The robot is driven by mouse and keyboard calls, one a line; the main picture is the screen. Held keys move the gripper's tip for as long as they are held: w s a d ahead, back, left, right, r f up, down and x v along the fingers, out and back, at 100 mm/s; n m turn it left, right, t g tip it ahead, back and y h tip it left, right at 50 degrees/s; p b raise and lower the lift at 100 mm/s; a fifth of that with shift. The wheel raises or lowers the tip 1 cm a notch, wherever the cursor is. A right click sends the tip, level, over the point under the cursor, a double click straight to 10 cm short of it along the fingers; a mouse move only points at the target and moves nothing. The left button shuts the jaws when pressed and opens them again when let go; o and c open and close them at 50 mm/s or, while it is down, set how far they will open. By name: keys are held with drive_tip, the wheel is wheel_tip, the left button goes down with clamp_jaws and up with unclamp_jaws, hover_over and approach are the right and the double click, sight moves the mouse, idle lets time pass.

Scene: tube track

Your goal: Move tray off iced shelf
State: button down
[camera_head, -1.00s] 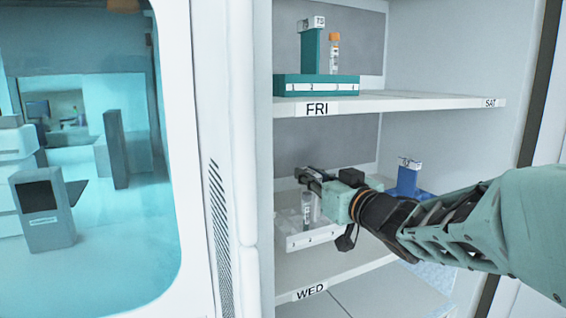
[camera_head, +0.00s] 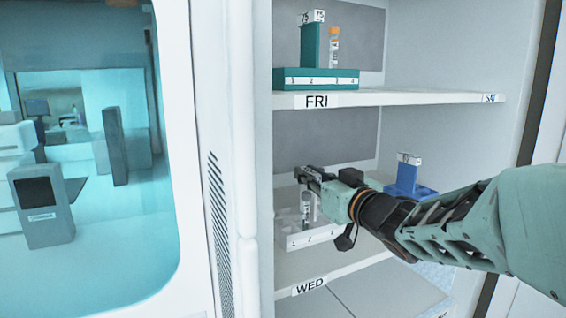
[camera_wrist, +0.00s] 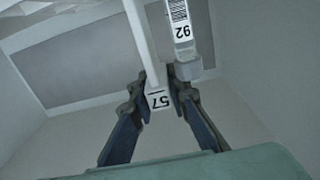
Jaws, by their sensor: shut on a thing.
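A white tray (camera_head: 300,240) with numbered slots is at the middle shelf (camera_head: 345,268), which bears the WED label. An upright capped tube (camera_head: 306,207) stands in the tray. My gripper (camera_head: 308,176) is above the tray, shut on its white handle post. In the wrist view the handle post (camera_wrist: 140,45), with a 57 label on its end, is between the two fingers (camera_wrist: 163,88). A tube labelled 92 (camera_wrist: 181,30) is right beside it. I cannot tell whether the tray's underside touches the shelf.
A blue tray (camera_head: 425,192) with a tall handle stands to the right, partly behind my arm. A teal tray (camera_head: 316,79) with an orange-capped tube (camera_head: 334,47) is on the FRI shelf (camera_head: 390,97) above. Frost (camera_head: 433,273) shows below, at lower right.

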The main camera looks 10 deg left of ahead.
drive_tip(key=shift+f, duration=0.15)
drive_tip(key=c, duration=1.8)
unclamp_jaws()
drive_tip(key=shift+o, duration=0.2)
